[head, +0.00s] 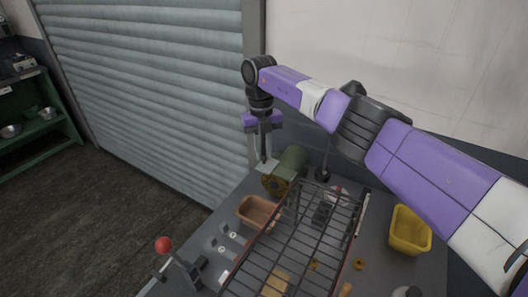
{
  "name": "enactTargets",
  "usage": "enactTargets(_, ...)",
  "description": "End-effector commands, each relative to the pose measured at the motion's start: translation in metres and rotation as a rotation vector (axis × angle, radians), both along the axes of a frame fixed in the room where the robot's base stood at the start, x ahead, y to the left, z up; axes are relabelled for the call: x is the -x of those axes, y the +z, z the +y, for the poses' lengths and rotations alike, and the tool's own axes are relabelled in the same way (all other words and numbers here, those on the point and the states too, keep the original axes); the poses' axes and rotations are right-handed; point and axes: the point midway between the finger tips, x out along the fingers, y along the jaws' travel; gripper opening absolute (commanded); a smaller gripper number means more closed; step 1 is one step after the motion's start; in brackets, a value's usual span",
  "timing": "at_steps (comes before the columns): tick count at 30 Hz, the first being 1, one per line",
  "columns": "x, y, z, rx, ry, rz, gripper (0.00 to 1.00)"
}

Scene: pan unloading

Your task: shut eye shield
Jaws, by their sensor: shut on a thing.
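A green rounded machine (291,161) stands at the back of the workbench, with a dark brownish round face towards the front left. A pale, thin plate at its upper left looks like the eye shield (267,167). My gripper (264,158) points straight down from above at this plate. Its fingers are close together and shut on the plate's edge, as far as this small view shows. The exact contact and the shield's hinge are too small to make out.
A dark wire rack (296,244) stands over the bench middle. An orange-brown tray (258,212) lies left of it, a yellow bin (409,230) right. A red-knobbed lever (163,245) rises at the front left. A lamp-like post (323,172) stands right of the machine. A shutter is behind.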

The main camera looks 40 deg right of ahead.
Motion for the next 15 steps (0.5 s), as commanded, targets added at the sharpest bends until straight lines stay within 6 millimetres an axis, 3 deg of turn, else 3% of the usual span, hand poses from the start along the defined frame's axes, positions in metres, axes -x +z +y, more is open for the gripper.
enactTargets(12, 0.0017, -0.0029, -0.0004, 0.001, -0.001, 0.009, 0.00)
enactTargets(13, 0.0017, -0.0030, -0.0004, 0.001, -0.001, 0.010, 0.19)
enactTargets(15, 0.0019, -0.0031, -0.0004, 0.001, -0.001, 0.010, 0.33)
